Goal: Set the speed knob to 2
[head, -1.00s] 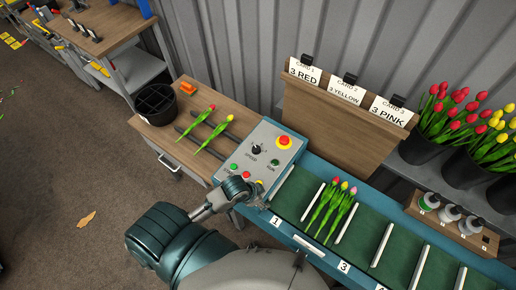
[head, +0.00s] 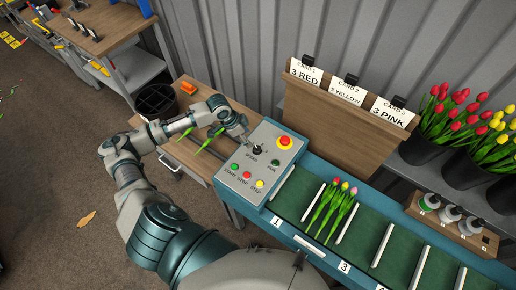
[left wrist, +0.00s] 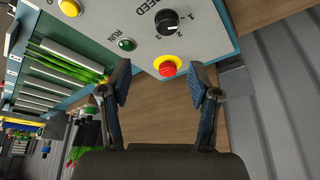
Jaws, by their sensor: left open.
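The speed knob (head: 257,149) is a small black dial on the grey control panel (head: 236,172). My right gripper is not in view.
A red stop button on yellow (head: 285,142) and a green run lamp (head: 275,163) sit near the knob. Start, stop and step buttons line the panel's front. Tulips lie on the side table under my left arm and on the green belt (head: 293,196).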

